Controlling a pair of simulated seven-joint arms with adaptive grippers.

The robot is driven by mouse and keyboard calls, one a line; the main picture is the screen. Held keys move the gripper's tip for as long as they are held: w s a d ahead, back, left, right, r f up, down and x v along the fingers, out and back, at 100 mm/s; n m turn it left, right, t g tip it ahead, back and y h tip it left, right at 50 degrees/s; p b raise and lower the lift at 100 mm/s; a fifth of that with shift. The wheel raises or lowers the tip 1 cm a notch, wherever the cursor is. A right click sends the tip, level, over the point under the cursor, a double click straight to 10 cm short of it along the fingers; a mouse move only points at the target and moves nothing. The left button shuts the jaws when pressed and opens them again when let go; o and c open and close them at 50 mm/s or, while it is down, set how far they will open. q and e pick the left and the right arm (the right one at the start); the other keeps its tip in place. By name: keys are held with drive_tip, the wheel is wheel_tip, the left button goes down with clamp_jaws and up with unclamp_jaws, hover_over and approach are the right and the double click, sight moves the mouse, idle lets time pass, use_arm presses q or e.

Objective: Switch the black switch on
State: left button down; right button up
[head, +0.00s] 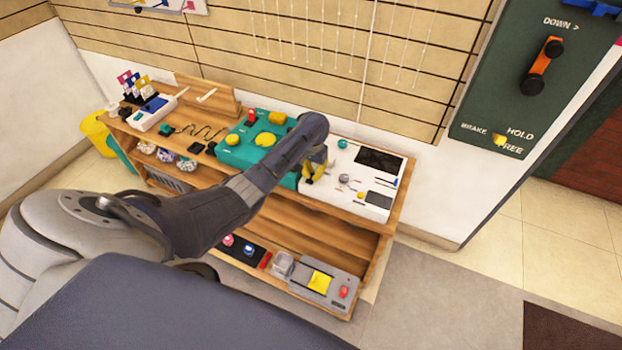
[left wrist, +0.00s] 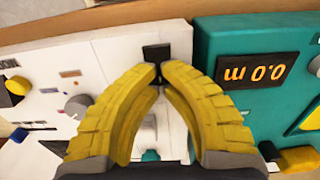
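The black switch (left wrist: 156,53) sits on the white panel (left wrist: 107,55), close to its edge with the teal console. In the left wrist view it is just beyond my left gripper's fingertips (left wrist: 161,72). The yellow fingers curve together with only a narrow gap at the tips, and nothing is clearly held. Whether the tips touch the switch cannot be told. In the head view my left gripper (head: 317,167) is over the left end of the white panel (head: 375,213), and it and the arm hide the switch there. My right gripper is not in view.
The teal console (head: 232,155) with a display reading 0.0 m (left wrist: 253,73) adjoins the panel. Several knobs and a dark screen (head: 379,160) are on the panel. A wooden bench (head: 300,208) carries both. A green wall panel (head: 500,95) stands at the right.

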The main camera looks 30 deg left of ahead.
use_arm(q)
drive_tip(key=shift+s+f, duration=0.15)
drive_tip(key=shift+s, duration=0.05)
drive_tip(key=shift+w+r, duration=0.1)
drive_tip(key=shift+r, duration=3.45)
